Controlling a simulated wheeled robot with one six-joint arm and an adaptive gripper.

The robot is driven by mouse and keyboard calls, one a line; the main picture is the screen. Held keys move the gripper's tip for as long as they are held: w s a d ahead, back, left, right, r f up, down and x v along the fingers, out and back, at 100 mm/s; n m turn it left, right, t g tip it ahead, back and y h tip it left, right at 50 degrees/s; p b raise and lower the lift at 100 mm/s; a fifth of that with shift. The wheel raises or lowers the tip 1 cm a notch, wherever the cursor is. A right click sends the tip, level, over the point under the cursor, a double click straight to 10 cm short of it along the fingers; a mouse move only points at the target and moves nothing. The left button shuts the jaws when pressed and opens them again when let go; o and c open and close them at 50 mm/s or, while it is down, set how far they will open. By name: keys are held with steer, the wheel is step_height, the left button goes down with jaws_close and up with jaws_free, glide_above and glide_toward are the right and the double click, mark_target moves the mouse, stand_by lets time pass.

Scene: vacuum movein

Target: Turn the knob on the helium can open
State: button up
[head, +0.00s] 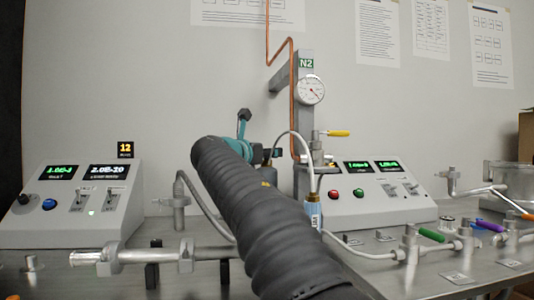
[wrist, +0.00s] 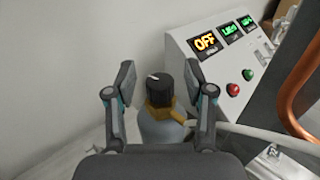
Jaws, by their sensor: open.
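The helium can (wrist: 158,132) is a grey-blue cylinder in the middle of the wrist view, its lower part hidden by my gripper's body. A black round knob (wrist: 159,92) with a white mark on top sits on its brass-coloured valve (wrist: 165,113). My gripper (wrist: 161,72) is open, with one finger left and one finger right of the knob. Gaps show on both sides, and I see no contact. In the head view my gripper (head: 244,122) is mostly hidden behind my arm, and the knob cannot be made out clearly.
A pale hose (wrist: 225,127) runs right from the valve. A control box (wrist: 225,60) with an OFF display and red and green buttons stands right, near a copper pipe (wrist: 297,100). A plain wall is behind. Metal pipes and fittings (head: 185,253) cover the bench front.

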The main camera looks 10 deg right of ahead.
jaws_close()
steer(key=g+h+p, duration=0.1)
steer(key=m+p, duration=0.1)
steer(key=p, duration=0.1)
steer(key=shift+w+a+r+g+h+p, duration=0.1)
steer(key=shift+r+g+h+p, duration=0.2)
steer(key=shift+g+h, duration=0.1)
steer(key=shift+f+m+g+h, duration=0.25)
steer(key=shift+m+g+h, duration=0.45)
steer(key=shift+m+g, duration=0.35)
jaws_free()
